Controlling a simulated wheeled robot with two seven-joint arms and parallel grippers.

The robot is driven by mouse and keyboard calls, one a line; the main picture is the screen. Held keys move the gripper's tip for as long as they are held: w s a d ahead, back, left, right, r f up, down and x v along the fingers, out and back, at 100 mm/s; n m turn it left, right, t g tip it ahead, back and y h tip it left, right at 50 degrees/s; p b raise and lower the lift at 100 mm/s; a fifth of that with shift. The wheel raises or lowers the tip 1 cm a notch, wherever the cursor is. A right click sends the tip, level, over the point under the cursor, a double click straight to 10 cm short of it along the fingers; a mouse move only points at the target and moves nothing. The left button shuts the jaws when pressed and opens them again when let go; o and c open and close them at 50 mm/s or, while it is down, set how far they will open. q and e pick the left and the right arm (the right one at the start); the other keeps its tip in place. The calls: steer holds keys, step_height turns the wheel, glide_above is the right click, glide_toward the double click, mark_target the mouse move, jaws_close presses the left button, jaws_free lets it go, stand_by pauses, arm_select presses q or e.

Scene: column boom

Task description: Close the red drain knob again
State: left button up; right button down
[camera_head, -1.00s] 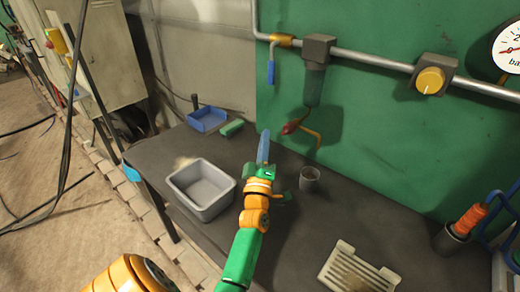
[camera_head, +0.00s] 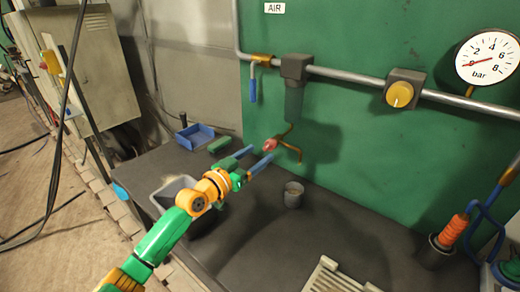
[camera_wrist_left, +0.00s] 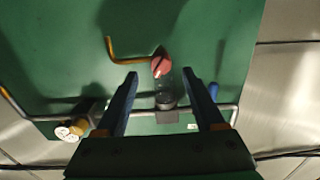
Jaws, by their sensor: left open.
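The red drain knob (camera_head: 270,145) sits under the grey filter bowl (camera_head: 294,100) on the green panel, with a bent copper drain tube (camera_head: 289,150) beside it. My left gripper (camera_head: 262,153) is open, its two blue fingers pointing at the knob. In the left wrist view the knob (camera_wrist_left: 160,65) lies between the lines of the fingertips (camera_wrist_left: 160,73), slightly beyond them. I see no contact, and the exact gap is hard to judge. A grey cup (camera_head: 293,195) stands on the bench below the tube. My right gripper is not in view.
A grey bin (camera_head: 173,187) stands on the dark bench (camera_head: 330,225), partly behind my left arm. A blue tray (camera_head: 195,136) and a green block (camera_head: 220,144) lie at the back. A pipe with a yellow knob (camera_head: 399,94) and gauge (camera_head: 489,58) runs above.

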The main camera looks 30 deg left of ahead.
mark_target(266, 149)
arm_select(q)
steer(key=w, duration=0.4)
steer(key=shift+d+f, duration=0.1)
steer(key=shift+d, duration=0.05)
steer(key=shift+w+d, duration=0.15)
steer(key=shift+w, duration=0.05)
steer(key=shift+s, duration=0.1)
steer(key=shift+c, duration=0.3)
jaws_close()
